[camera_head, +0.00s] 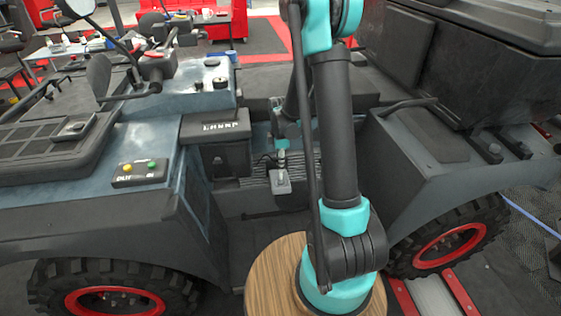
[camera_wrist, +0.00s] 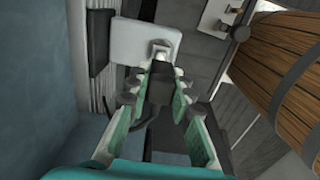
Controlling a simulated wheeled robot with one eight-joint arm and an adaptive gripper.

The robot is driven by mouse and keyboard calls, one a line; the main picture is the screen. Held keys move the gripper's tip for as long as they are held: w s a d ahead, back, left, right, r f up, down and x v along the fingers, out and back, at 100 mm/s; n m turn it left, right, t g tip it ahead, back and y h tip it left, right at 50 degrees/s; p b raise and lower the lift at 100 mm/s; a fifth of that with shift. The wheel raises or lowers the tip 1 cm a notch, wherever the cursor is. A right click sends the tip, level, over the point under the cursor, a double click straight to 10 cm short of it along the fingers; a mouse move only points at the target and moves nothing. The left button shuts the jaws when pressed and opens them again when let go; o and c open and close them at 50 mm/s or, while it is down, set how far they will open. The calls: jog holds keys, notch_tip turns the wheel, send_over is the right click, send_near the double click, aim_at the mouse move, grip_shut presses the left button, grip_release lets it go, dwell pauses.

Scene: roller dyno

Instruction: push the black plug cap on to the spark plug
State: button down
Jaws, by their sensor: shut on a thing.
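My gripper (camera_wrist: 160,88) is shut on the black plug cap (camera_wrist: 160,76), which sits between the teal finger pads in the wrist view. A pale grey block (camera_wrist: 135,38) lies just beyond the fingertips. A small light fitting on it, apparently the spark plug (camera_wrist: 160,48), lines up with the cap's far end. I cannot tell whether cap and plug touch. In the head view my gripper (camera_head: 281,148) points down over the block (camera_head: 281,184), in the gap between the vehicle's bodywork; cap and plug are too small there to tell apart.
The dark box marked with letters (camera_head: 216,140) stands close left of my gripper. The vehicle's rear fender (camera_head: 435,145) is on the right. A control box with green and yellow buttons (camera_head: 140,172) sits on the left bodywork. A dark cable (camera_wrist: 147,118) runs below the fingers.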

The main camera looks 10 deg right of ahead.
jog(key=shift+f, duration=0.15)
jog(key=shift+f, duration=0.55)
jog(key=shift+f, duration=0.25)
jog(key=shift+f, duration=0.4)
jog(key=shift+f, duration=0.25)
dwell(0.5)
jog(key=shift+f, duration=0.55)
dwell(0.3)
jog(key=c, duration=1.3)
grip_release()
